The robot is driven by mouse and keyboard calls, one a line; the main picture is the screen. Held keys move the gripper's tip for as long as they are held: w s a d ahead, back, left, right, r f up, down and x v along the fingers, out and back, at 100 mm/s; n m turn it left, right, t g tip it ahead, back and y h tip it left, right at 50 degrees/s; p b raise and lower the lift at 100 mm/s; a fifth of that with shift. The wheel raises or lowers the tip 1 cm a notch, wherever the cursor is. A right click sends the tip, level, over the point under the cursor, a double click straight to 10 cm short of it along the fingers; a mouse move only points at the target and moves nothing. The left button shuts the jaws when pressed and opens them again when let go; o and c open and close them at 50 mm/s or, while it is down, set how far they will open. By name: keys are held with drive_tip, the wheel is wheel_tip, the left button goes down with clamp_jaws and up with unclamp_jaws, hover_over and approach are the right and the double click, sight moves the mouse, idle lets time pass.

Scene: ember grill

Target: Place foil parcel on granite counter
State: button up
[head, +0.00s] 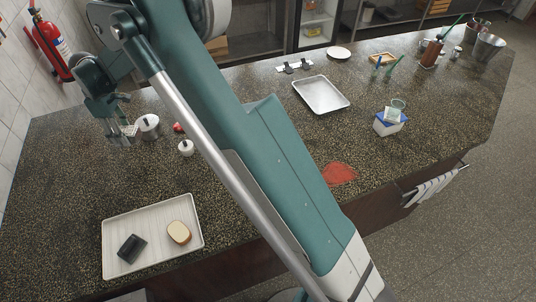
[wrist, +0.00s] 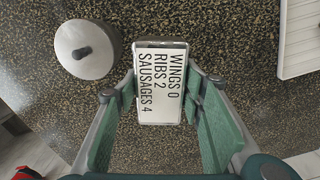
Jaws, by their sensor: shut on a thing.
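My gripper (head: 122,132) is over the left part of the speckled granite counter (head: 80,165).
A cream tray (head: 150,205) holds bread (head: 179,233) and a dark block (head: 132,249). A metal tray (head: 321,94) lies beyond my arm.

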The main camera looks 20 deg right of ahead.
drive_tip(key=s+d+r+m+b, duration=0.1)
drive_tip(key=s+d+m, duration=0.1)
drive_tip(key=d, duration=1.3)
drive_tip(key=s+d+m, duration=0.3)
drive_tip(key=d, duration=1.2)
drive_tip(key=s+d+r+m+b, duration=0.1)
drive_tip(key=s+d+m, duration=0.1)
drive_tip(key=d, duration=1.4)
drive_tip(key=s+d+f+m+b, duration=0.1)
drive_tip(key=s+d+m, duration=0.6)
drive_tip(key=s+d, duration=1.9)
drive_tip(key=s+f, duration=0.1)
drive_tip(key=s, duration=0.3)
drive_tip(key=shift+f, duration=0.2)
drive_tip(key=shift+f, duration=0.1)
drive_tip(key=shift+f+b, duration=0.35)
drive_tip(key=shift+f, duration=2.5)
drive_tip(key=shift+f, duration=2.1)
